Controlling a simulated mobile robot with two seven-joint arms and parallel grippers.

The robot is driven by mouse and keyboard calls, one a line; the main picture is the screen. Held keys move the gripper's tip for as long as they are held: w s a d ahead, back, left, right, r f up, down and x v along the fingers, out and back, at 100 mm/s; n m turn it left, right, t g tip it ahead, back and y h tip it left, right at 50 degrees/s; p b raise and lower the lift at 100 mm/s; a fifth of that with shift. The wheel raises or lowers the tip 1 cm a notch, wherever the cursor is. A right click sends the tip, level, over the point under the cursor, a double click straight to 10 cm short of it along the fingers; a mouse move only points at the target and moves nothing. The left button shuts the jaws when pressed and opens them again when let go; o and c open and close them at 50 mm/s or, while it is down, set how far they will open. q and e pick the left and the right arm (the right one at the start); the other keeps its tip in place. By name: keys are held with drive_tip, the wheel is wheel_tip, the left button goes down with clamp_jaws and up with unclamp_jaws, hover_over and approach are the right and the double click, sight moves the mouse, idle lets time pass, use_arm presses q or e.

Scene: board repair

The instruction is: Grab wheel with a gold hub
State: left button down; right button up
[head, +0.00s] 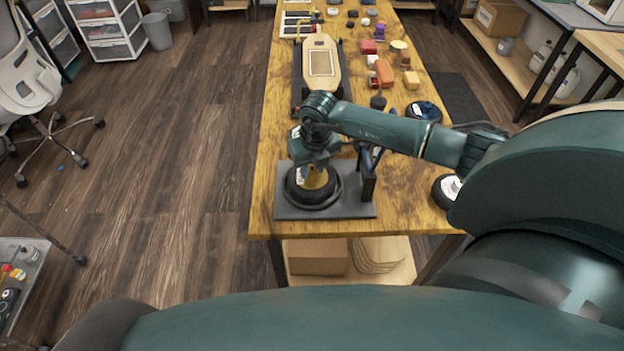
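A black wheel (306,197) lies flat on a dark grey stand (356,211) at the near end of the wooden table. A yellow-gold patch shows at its middle, mostly covered by my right gripper (313,179). The gripper points down over the wheel's hub. Its fingers are too small and hidden to tell whether they are open or shut on the wheel. A wheel with a white hub (449,187) lies at the table's right edge. Another dark wheel with blue on it (424,111) lies farther back. My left gripper is not in view.
A skateboard-like wooden deck (321,62) lies behind the stand. Several small coloured blocks, including an orange one (384,73), stand to its right. An upright dark post (368,180) rises from the stand's right side. Open floor (180,150) lies left of the table.

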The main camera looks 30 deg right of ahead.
clamp_jaws()
idle(0.3)
